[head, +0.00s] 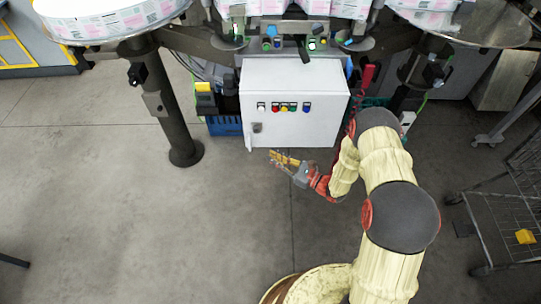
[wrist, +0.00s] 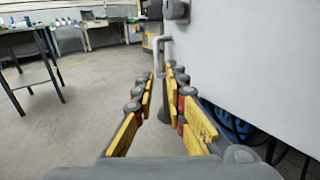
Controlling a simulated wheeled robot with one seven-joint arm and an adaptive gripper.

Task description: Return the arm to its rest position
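My gripper (head: 272,158) is in front of the lower left part of the white control cabinet (head: 325,90), with bare floor below it in the head view. In the wrist view my gripper (wrist: 160,76) has its yellow-padded fingers apart, with floor showing between them and nothing held. The white cabinet wall (wrist: 255,60) fills the right side of that view, close to the right finger. A grey handle (wrist: 161,52) on it shows just beyond the fingertips; I cannot tell whether they touch it. My arm is bent, running from the bottom right up and back to the left.
Labeller reels (head: 110,20) stand above on dark posts (head: 176,120). A wire cart (head: 500,225) is at the right. Open concrete floor (head: 110,220) lies to the left.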

